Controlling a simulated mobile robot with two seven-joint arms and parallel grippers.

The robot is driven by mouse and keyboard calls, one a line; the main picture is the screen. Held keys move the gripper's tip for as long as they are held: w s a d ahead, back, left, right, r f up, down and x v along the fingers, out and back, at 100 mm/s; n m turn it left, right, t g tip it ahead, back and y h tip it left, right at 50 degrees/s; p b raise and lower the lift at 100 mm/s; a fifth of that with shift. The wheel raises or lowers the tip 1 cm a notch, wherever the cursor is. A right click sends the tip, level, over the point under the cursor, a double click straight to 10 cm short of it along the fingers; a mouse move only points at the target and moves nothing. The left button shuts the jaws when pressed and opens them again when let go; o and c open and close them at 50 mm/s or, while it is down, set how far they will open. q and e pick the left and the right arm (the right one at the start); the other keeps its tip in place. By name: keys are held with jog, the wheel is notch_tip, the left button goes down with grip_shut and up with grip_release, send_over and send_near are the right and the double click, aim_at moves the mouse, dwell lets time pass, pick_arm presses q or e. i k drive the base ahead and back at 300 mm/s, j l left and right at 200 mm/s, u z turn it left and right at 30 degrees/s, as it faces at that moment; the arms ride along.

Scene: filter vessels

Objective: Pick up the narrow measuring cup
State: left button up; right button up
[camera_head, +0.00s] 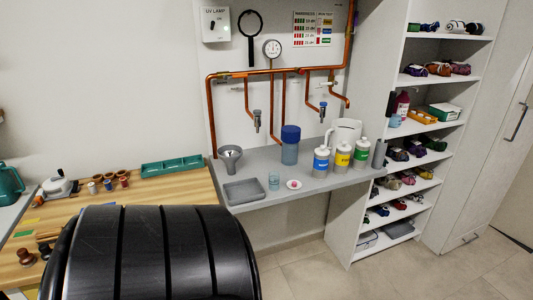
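A small clear, bluish measuring cup (274,181) stands upright on the grey shelf (325,183), near its front edge. It is the only cup of that kind I can make out on this shelf, and its markings are too small to read. Neither of my grippers is in view, so nothing shows in or around them.
Beside the cup are a grey tray (244,191) on the left and a small white dish (293,184) with something red on the right. Behind stand a metal funnel (231,157), a blue-lidded container (290,146), several bottles (342,159) and a white jug (347,131). Copper pipes (283,71) run above.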

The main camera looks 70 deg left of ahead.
aim_at(274, 175)
jog(key=j+u, duration=0.1)
jog(key=u, duration=1.4)
jog(key=i+j+u, duration=0.2)
jog(key=j+u, duration=0.2)
jog(key=j, duration=0.15)
